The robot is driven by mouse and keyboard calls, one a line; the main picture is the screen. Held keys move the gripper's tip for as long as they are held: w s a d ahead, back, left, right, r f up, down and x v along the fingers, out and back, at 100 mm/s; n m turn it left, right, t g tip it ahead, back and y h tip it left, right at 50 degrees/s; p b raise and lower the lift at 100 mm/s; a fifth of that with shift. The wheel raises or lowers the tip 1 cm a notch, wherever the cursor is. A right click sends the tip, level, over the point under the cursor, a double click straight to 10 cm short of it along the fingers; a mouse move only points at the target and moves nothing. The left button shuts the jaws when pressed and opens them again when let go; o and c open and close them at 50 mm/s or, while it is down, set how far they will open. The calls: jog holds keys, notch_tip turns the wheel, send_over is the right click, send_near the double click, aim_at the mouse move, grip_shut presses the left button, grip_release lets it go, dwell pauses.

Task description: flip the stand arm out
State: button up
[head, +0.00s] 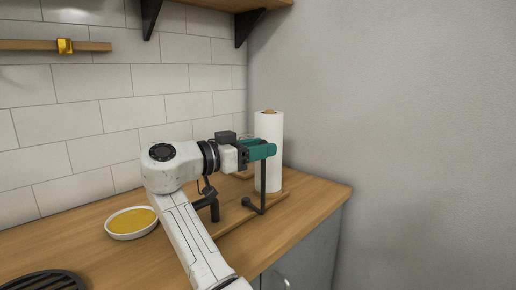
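A white paper roll (268,130) stands upright on a wooden base (232,222) at the right end of the counter. A thin dark bent bar (263,188), which looks like the stand arm, rises in front of the roll. Its foot runs left to a dark knob (247,202). My gripper (272,150), with teal fingers, is at the upper end of this bar, in front of the roll. Whether the fingers are shut on the bar or only beside it cannot be told. A short dark post (214,210) shows beneath my wrist.
A white dish (133,234) with yellow contents sits on the wooden counter (80,244), left of my arm. A dark slatted item (45,283) is at the lower left. The grey wall (390,120) bounds the right side. A shelf hangs above.

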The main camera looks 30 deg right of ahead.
jog(key=shift+o, duration=0.5)
jog(key=shift+a, duration=0.1)
jog(key=a, duration=1)
jog(key=shift+a, duration=0.3)
jog(key=shift+s, duration=0.1)
